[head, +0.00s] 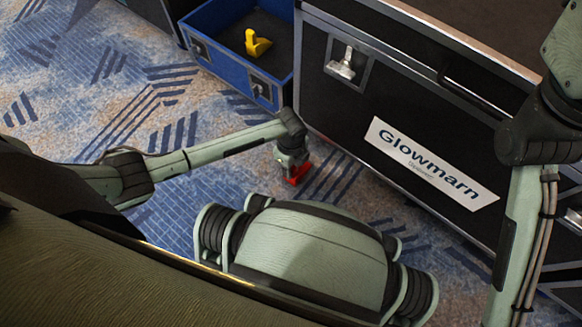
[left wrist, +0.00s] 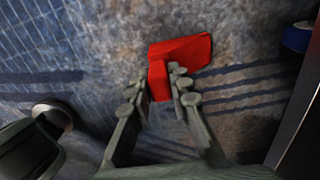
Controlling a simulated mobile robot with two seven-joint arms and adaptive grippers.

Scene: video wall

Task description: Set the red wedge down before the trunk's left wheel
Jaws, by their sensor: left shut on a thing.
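The red wedge (head: 299,174) is in my left gripper (head: 293,163), low over the carpet in front of the trunk's left end. In the left wrist view, my left gripper (left wrist: 158,88) is shut on the red wedge (left wrist: 186,54), with a finger on each side of its narrow part. I cannot tell if the wedge touches the floor. The black trunk (head: 345,105) has a Glowmarn label. A blue-rimmed wheel (left wrist: 297,38) shows beside the trunk's dark side at the right, apart from the wedge. In the head view the wheel is hidden. My right gripper is out of view.
A blue open crate (head: 212,66) stands left of the trunk, with a yellow wedge (head: 257,43) inside. The patterned carpet (head: 110,85) is clear at the left. A round metallic part (left wrist: 52,115) shows at the left in the wrist view; I cannot tell what it belongs to.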

